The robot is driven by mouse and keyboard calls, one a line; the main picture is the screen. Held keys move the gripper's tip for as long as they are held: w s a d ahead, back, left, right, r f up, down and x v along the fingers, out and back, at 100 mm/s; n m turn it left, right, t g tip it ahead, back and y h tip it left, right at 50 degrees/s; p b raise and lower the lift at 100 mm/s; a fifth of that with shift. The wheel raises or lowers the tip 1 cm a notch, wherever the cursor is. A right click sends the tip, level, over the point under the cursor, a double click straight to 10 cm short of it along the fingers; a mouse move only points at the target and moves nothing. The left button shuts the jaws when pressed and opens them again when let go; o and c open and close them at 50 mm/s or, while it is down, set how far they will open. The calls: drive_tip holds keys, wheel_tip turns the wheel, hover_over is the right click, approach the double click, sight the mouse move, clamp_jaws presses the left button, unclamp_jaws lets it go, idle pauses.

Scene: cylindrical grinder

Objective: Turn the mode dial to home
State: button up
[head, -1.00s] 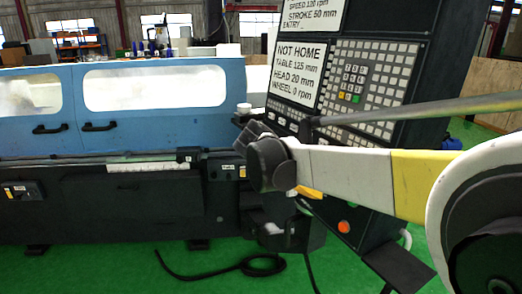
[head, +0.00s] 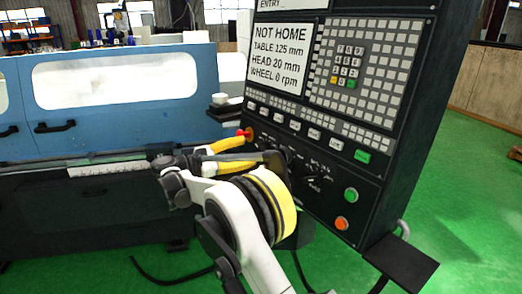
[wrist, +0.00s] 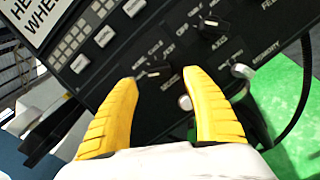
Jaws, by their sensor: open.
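My gripper (wrist: 162,77) is open, its two yellow fingers pointing at the lower control panel. In the wrist view a small black dial (wrist: 157,72) with a light pointer mark and white labels around it shows between the fingertips. It looks like the mode dial, but the labels are too blurred to read surely. The fingers do not visibly hold it. In the head view my gripper (head: 248,153) is at the panel's lower left, and it and my arm partly hide the knobs there. The screen (head: 279,54) reads NOT HOME.
An axis dial (wrist: 211,22) sits above right of the fingers in the wrist view. A red stop button (head: 246,133) is near my upper finger. Green (head: 351,194) and orange (head: 342,223) buttons are at the panel's lower right. A shelf (head: 401,262) juts out below.

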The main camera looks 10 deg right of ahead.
sight(258, 148)
drive_tip(key=b+x, duration=0.1)
drive_tip(key=x, duration=0.5)
drive_tip(key=shift+f, duration=0.1)
drive_tip(key=c, duration=1.2)
